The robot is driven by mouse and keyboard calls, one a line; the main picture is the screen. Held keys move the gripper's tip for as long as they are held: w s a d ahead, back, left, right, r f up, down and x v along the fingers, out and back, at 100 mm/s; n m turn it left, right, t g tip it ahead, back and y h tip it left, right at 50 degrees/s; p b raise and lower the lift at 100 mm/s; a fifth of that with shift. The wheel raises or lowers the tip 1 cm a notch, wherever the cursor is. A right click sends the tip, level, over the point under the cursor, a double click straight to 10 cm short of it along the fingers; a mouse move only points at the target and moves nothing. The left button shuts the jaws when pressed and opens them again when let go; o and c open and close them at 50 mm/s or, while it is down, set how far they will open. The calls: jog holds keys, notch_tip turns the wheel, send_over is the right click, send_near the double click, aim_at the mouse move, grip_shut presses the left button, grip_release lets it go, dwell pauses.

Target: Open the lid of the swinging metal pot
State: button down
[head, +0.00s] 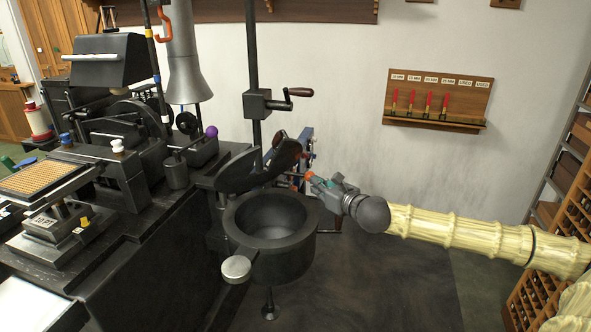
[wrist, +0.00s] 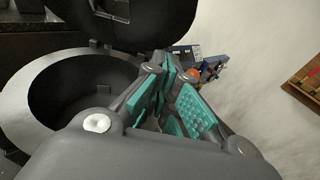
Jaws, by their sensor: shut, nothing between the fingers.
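The dark metal pot (head: 315,235) stands beside the machine bench, its round mouth uncovered. It also shows at the left of the wrist view (wrist: 20,105). Its dark lid (head: 240,172) is raised and tilted up behind the rim; in the wrist view the lid (wrist: 160,22) rises at the top, by the hinge at the pot's far rim. My gripper (head: 312,180) is to the right of the lid, just beyond the pot's right rim. Its teal-padded fingers (wrist: 172,92) are shut with nothing between them. I cannot tell whether it touches the lid.
A vertical post with a crank handle (head: 299,92) rises behind the pot. A flat round knob (head: 236,268) sits at the pot's front left. The machine bench (head: 130,265) fills the left. A blue device (wrist: 212,66) is beyond my fingers. Open floor (head: 400,285) lies to the right.

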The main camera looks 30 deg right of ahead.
aim_at(291, 159)
jog(key=shift+w+r+b, duration=0.15)
jog(key=shift+w+r, duration=0.05)
jog(key=shift+w, duration=1.65)
jog(key=shift+w+r+b, duration=0.1)
jog(key=shift+w+r, duration=0.05)
jog(key=shift+w, duration=1.75)
jog(key=shift+w+r+b, duration=0.15)
jog(key=shift+w+r, duration=0.05)
jog(key=shift+w, duration=1.65)
jog(key=shift+w+r+b, duration=0.25)
jog(key=shift+w+b, duration=0.1)
jog(key=shift+b, duration=0.5)
jog(key=shift+w+r+b, duration=0.55)
jog(key=shift+r, duration=0.25)
